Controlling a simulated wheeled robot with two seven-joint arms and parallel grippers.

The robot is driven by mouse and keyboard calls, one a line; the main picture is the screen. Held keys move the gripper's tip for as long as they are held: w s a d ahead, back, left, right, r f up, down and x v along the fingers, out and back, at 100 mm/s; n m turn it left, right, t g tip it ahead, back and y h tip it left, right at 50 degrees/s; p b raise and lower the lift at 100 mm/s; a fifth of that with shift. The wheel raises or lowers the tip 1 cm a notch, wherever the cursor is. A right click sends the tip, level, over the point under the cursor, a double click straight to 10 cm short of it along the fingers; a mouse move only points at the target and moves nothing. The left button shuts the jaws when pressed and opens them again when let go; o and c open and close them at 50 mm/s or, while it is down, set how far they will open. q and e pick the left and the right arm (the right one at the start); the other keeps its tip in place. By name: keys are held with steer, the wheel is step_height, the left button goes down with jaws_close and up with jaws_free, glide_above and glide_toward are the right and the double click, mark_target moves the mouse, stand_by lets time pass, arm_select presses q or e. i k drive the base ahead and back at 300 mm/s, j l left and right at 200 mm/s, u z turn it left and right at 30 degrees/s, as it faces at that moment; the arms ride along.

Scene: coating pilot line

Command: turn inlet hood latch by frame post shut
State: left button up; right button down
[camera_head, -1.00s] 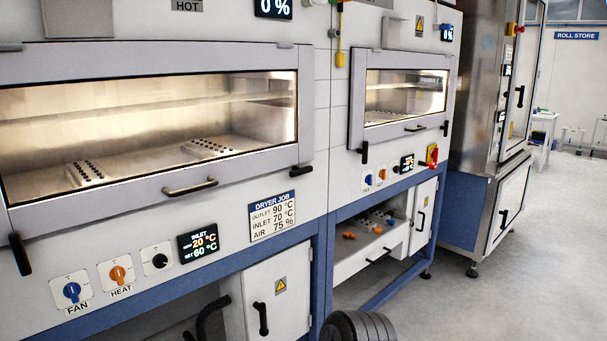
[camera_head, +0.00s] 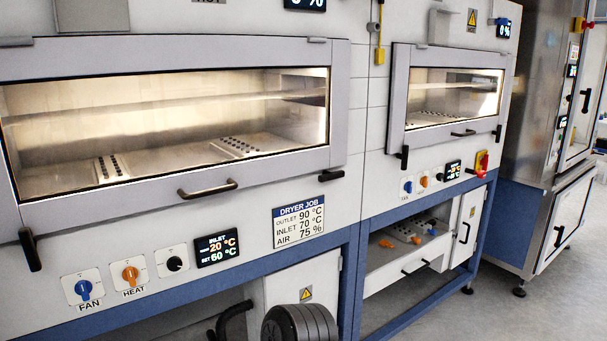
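The inlet hood (camera_head: 180,180) is the large grey-framed glass window at the left, above the INLET display. Its lower right black latch (camera_head: 331,175) lies roughly level, pointing sideways, above the blue frame post (camera_head: 350,275). Its lower left latch (camera_head: 30,250) hangs nearly upright. The hood looks closed, with its bar handle (camera_head: 208,189) at the bottom edge. Neither of my grippers is in view. A dark ribbed part at the bottom middle seems to be mine, and it is apart from the latch.
A second, smaller hood (camera_head: 400,90) is to the right, with both latches hanging down. Below the inlet hood are the fan knob (camera_head: 83,289), heat knob (camera_head: 131,275) and dryer job sign (camera_head: 298,220). Open floor (camera_head: 450,315) lies at the lower right.

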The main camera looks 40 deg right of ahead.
mark_target(328, 176)
steer(key=l+u, duration=0.2)
steer(key=l, duration=0.7)
steer(key=l+u, duration=0.15)
steer(key=l, duration=0.75)
steer(key=k+l+u, duration=0.2)
steer(key=l, duration=1.45)
steer(key=k+l, duration=0.15)
steer(key=l, duration=1.3)
steer(key=k+l, duration=0.15)
steer(key=l, duration=0.6)
